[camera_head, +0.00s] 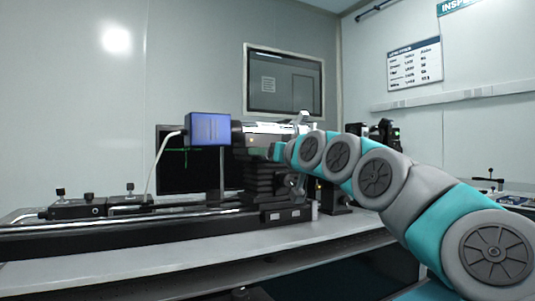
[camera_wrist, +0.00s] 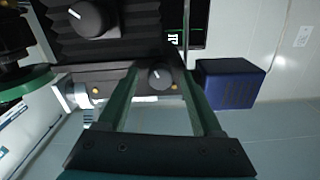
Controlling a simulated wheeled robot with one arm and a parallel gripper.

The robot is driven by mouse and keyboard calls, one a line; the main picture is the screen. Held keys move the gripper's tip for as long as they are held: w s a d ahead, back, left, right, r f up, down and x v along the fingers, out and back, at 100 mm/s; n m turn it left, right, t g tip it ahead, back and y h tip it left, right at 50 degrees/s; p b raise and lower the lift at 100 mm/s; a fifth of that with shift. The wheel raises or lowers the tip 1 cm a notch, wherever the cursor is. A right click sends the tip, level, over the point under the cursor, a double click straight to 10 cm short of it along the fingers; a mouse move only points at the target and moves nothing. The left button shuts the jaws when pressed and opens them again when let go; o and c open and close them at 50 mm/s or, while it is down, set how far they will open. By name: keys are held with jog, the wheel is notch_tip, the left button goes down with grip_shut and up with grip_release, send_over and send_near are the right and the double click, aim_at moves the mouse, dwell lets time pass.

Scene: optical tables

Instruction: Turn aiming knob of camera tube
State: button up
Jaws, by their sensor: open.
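My gripper (camera_wrist: 161,71) is open, with one green finger on each side of this knob. I cannot tell whether the fingers touch it. A larger knob (camera_wrist: 88,17) sits on the black ribbed body above, outside the fingers. In the head view, my arm reaches from the lower right to the black ribbed instrument (camera_head: 264,182) on the bench. The knobs and fingertips cannot be made out there.
A blue-faced box (camera_head: 210,128) stands left of the instrument; it also shows right of my gripper in the wrist view (camera_wrist: 230,83). A long black rail (camera_head: 120,230) runs along the bench. A dark monitor (camera_head: 172,175) stands behind. More black equipment (camera_head: 382,135) is behind my arm.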

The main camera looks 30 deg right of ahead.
jog(key=shift+c, duration=0.4)
grip_shut()
dwell(0.4)
jog(key=shift+n, duration=4.2)
jog(key=shift+f, duration=0.1)
